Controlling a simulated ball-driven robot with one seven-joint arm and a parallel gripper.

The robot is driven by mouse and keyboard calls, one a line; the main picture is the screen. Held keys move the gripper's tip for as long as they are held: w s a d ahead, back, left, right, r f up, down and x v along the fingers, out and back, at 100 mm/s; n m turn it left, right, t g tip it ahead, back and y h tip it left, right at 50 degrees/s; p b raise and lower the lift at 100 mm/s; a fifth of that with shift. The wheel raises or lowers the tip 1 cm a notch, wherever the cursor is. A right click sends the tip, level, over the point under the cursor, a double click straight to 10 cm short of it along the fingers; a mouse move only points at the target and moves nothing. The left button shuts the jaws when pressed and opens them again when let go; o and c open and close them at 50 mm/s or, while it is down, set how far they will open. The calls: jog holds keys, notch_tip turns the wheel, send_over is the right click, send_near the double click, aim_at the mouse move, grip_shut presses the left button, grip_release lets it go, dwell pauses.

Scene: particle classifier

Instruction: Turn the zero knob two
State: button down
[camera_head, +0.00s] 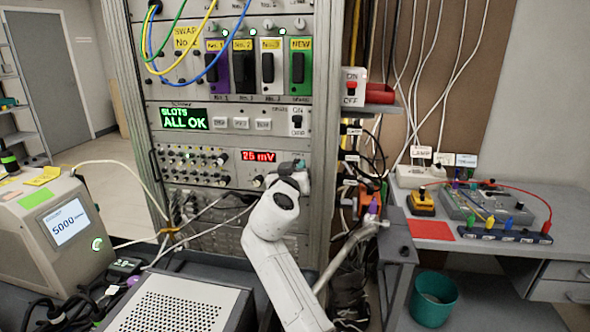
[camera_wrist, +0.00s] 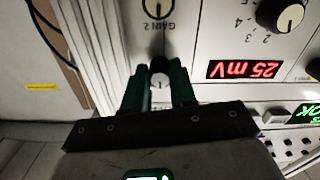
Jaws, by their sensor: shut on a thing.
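My gripper (camera_wrist: 160,82) is shut on a small round knob (camera_wrist: 160,70) with a light face and a dark pointer line. The knob sits between the two green fingers, on the white panel. Its label is not visible, so I cannot read whether it is zero knob two. In the head view my gripper (camera_head: 292,166) is at the right side of the rack panel, and my wrist hides the knob. The red display (camera_head: 258,156) beside it reads 25 mV; in the wrist view it appears upside down (camera_wrist: 243,69).
A knob (camera_wrist: 158,7) labelled GAIN 2 is close to the fingertips. A larger numbered knob (camera_wrist: 289,18) is farther right. The green SLOTS ALL OK display (camera_head: 184,119) is above on the rack. A side bench (camera_head: 480,262) with wired equipment stands to the right.

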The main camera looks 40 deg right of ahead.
jog(key=shift+n, duration=0.4)
jog(key=n+p, duration=0.5)
jog(key=n, duration=1.3)
jog(key=shift+n+p, duration=0.3)
jog(key=shift+n, duration=0.1)
jog(key=shift+a, duration=0.1)
jog(key=c, duration=1.2)
grip_release()
jog(key=b+v, duration=0.1)
jog(key=v, duration=0.9)
jog(key=shift+s+a, duration=0.3)
